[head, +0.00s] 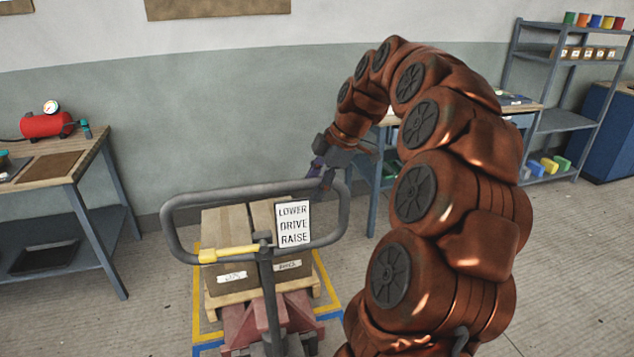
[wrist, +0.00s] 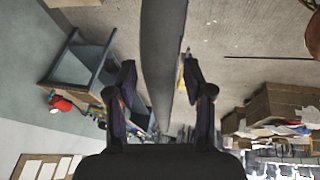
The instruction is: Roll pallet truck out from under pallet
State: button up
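The pallet truck has a red body (head: 240,325) at the bottom of the head view and a grey loop handle (head: 180,203) rising above it. A yellow lever (head: 230,253) and a LOWER/DRIVE/RAISE sign (head: 294,224) sit on the handle. The wooden pallet (head: 222,300) carries brown boxes (head: 228,222) behind the handle; the forks are hidden. My gripper (head: 320,182) is at the handle's upper right. In the wrist view my gripper (wrist: 158,72) has its fingers apart, either side of a grey bar (wrist: 163,40) that looks like the handle, with a gap at the left finger.
Yellow and blue floor lines (head: 330,282) frame the pallet. A workbench (head: 75,178) with a red compressor (head: 46,124) stands left. Another bench (head: 363,190) and a shelf rack (head: 560,121) stand behind my arm.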

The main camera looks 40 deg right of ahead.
grip_shut()
dwell(0.5)
